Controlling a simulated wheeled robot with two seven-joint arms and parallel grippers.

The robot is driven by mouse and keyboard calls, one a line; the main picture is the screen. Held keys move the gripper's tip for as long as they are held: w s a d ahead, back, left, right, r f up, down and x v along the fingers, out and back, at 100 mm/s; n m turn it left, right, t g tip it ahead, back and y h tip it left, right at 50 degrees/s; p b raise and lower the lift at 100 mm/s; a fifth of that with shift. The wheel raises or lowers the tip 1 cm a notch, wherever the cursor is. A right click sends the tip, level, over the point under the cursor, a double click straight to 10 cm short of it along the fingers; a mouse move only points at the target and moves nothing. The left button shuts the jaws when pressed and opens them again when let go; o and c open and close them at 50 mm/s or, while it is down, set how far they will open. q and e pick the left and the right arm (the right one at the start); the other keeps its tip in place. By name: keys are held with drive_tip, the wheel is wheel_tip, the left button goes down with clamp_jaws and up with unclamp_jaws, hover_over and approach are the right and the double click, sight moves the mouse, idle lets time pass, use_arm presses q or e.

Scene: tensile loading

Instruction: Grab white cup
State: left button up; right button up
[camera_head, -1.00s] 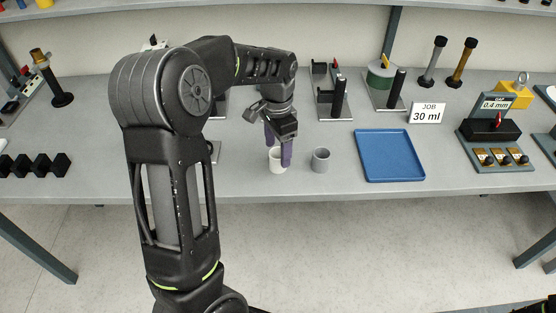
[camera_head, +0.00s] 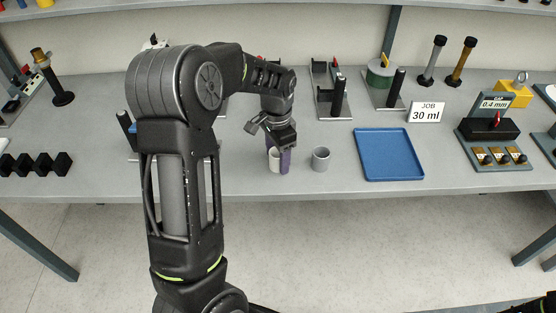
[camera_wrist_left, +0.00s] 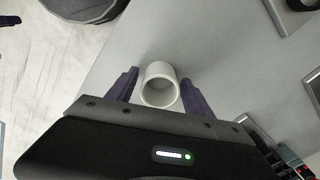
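The white cup (camera_head: 273,155) stands upright near the front of the grey table, partly hidden by my left gripper (camera_head: 279,158). In the left wrist view the white cup (camera_wrist_left: 159,84) shows its open rim and sits between the two purple fingers of the left gripper (camera_wrist_left: 160,82). The fingers flank the cup, with narrow gaps seeming to show on both sides, so the gripper looks open around it.
A grey cup (camera_head: 320,158) stands close to the right of the white cup. A blue tray (camera_head: 388,154) lies further right. A metal stand (camera_head: 331,98) is behind, and black blocks (camera_head: 36,164) are at the left. The table's front edge is near.

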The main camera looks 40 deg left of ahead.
use_arm(q)
drive_tip(key=c, duration=1.2)
wheel_tip(320, 180, up, 10)
drive_tip(key=shift+r+b, duration=0.1)
drive_tip(key=shift+b, duration=0.55)
